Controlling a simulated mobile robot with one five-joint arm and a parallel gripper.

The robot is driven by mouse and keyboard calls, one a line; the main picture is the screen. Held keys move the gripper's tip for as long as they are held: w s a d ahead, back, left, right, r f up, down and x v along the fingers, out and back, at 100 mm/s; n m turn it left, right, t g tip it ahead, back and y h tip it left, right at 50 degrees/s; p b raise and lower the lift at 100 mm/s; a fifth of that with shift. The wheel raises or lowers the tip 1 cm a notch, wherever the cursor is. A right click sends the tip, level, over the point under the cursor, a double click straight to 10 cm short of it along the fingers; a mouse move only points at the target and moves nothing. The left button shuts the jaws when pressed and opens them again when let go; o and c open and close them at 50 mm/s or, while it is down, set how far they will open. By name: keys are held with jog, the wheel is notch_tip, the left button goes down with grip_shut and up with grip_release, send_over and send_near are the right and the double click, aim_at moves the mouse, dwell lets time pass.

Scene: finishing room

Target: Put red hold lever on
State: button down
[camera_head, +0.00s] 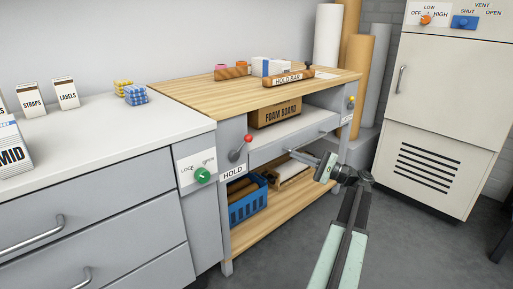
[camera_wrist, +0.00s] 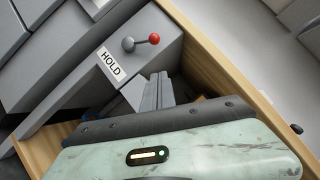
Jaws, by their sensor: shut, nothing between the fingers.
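The hold lever has a grey hub and a short arm ending in a red ball (camera_head: 247,138). It is mounted on the bench's front leg panel, above a HOLD label (camera_head: 234,173). In the head view its ball stands above and slightly right of the hub. The wrist view also shows the red ball (camera_wrist: 154,38), the hub and the HOLD label (camera_wrist: 111,64). My gripper (camera_head: 292,153) is shut and empty, to the right of the lever in front of the bench, apart from it. In the wrist view its closed fingers (camera_wrist: 160,78) point toward the panel, below the lever.
A green knob (camera_head: 202,175) marked LOCK sits on the panel left of the lever. A blue crate (camera_head: 248,203) stands on the bench's lower shelf. A HOLD BAR (camera_head: 288,79) lies on the wooden top. A cream cabinet (camera_head: 440,90) stands at right; floor before it is clear.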

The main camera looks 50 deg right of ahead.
aim_at(242, 147)
jog(key=s+a+r+p+x, duration=0.1)
jog(key=p+x, duration=0.3)
jog(key=x, duration=0.9)
jog(key=shift+a+p, duration=0.3)
jog(key=shift+a, duration=0.4)
